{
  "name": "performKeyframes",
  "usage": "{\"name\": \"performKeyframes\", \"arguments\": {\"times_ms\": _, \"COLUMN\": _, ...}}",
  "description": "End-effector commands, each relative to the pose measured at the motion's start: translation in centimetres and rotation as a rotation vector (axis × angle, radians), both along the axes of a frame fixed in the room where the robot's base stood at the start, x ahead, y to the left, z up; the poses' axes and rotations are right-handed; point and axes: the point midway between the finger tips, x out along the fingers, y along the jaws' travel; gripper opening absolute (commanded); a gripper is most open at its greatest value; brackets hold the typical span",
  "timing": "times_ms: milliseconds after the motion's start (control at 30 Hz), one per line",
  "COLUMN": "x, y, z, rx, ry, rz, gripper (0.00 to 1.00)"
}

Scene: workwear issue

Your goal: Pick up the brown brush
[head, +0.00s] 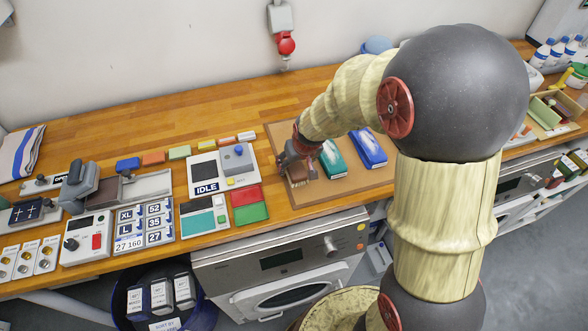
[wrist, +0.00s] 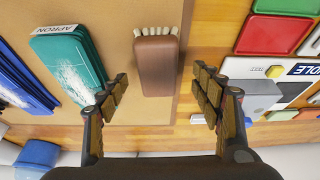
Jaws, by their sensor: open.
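The brown brush (wrist: 157,66) lies on a tan board, its pale bristles at the top edge in the wrist view. In the head view the brush (head: 299,174) is partly covered by my gripper (head: 292,158). My gripper is open, and in the wrist view its fingers (wrist: 160,93) are spread to the left and right of the brush's lower end. Nothing is between the fingertips except the brush's end and board. I cannot tell the height of the fingers above the board.
A green apron pack (head: 332,160) and a blue pack (head: 368,148) lie on the tan board (head: 283,131), right of the brush in the head view. Red and green trays (head: 250,213) and a panel marked IDLE (head: 206,173) lie to its left.

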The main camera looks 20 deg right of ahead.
Motion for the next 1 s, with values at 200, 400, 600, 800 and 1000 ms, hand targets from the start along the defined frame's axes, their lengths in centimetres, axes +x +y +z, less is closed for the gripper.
{"name": "performKeyframes", "arguments": {"times_ms": 200, "x": 1.5, "y": -0.3, "z": -2.8, "rx": 0.0, "ry": 0.001, "rz": -0.001, "gripper": 0.65}}
{"name": "performKeyframes", "arguments": {"times_ms": 400, "x": 2.2, "y": -0.2, "z": -4.1, "rx": 0.0, "ry": -0.001, "rz": -0.001, "gripper": 0.65}}
{"name": "performKeyframes", "arguments": {"times_ms": 600, "x": 2.2, "y": -0.2, "z": -4.1, "rx": 0.0, "ry": -0.002, "rz": -0.001, "gripper": 0.65}}
{"name": "performKeyframes", "arguments": {"times_ms": 800, "x": 2.2, "y": -0.2, "z": -4.2, "rx": 0.0, "ry": -0.001, "rz": 0.0, "gripper": 0.65}}
{"name": "performKeyframes", "arguments": {"times_ms": 1000, "x": 2.2, "y": -0.2, "z": -4.4, "rx": 0.0, "ry": -0.001, "rz": 0.0, "gripper": 0.65}}
